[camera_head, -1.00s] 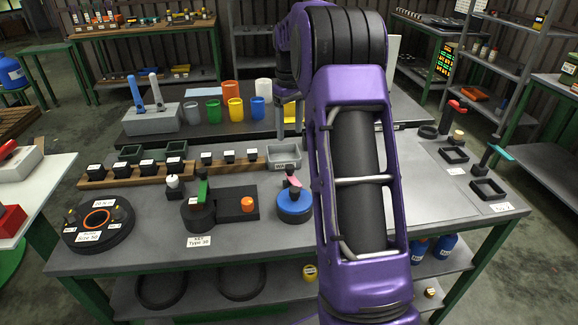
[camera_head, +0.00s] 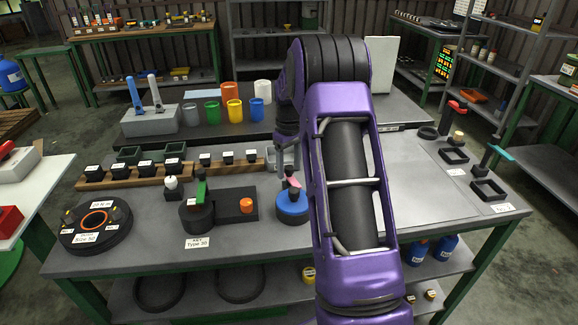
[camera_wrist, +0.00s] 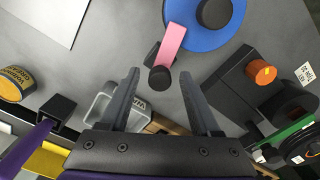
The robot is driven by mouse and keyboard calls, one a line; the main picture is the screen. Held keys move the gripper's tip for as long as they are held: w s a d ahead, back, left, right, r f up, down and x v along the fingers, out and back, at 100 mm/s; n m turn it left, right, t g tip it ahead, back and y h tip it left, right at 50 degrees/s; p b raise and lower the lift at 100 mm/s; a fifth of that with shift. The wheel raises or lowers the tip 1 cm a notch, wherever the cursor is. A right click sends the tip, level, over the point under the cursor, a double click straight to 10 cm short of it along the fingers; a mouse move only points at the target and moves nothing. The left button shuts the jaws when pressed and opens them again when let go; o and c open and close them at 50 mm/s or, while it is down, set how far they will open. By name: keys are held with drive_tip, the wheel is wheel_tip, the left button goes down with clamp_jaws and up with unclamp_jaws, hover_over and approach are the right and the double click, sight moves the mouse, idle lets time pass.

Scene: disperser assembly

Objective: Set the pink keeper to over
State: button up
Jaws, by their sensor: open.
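The pink keeper (camera_head: 293,183) is a small flat pink bar at the blue disc (camera_head: 292,205), near the front middle of the bench. In the wrist view the pink keeper (camera_wrist: 172,43) reaches from the blue disc (camera_wrist: 222,38) to a black block with a round black knob (camera_wrist: 160,79). My gripper (camera_wrist: 159,75) is open and empty. Its two fingers point towards the knob, which appears between the fingertips; I cannot tell the height gap. In the head view my gripper (camera_head: 284,160) is just above and behind the keeper, partly hidden by my arm.
A black fixture with an orange button (camera_head: 246,205) and a green lever (camera_head: 202,190) stands left of the blue disc. A grey tray (camera_wrist: 103,108) lies near the fingers in the wrist view. Coloured cups (camera_head: 235,111) stand behind. A pale sheet (camera_head: 415,180) lies right of my arm.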

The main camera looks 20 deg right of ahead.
clamp_jaws()
drive_tip(key=shift+m+p, duration=0.45)
drive_tip(key=shift+m, duration=1.35)
unclamp_jaws()
wheel_tip(320, 180, up, 18)
drive_tip(key=p, duration=0.1)
drive_tip(key=shift+f, duration=0.25)
drive_tip(key=shift+a, duration=0.1)
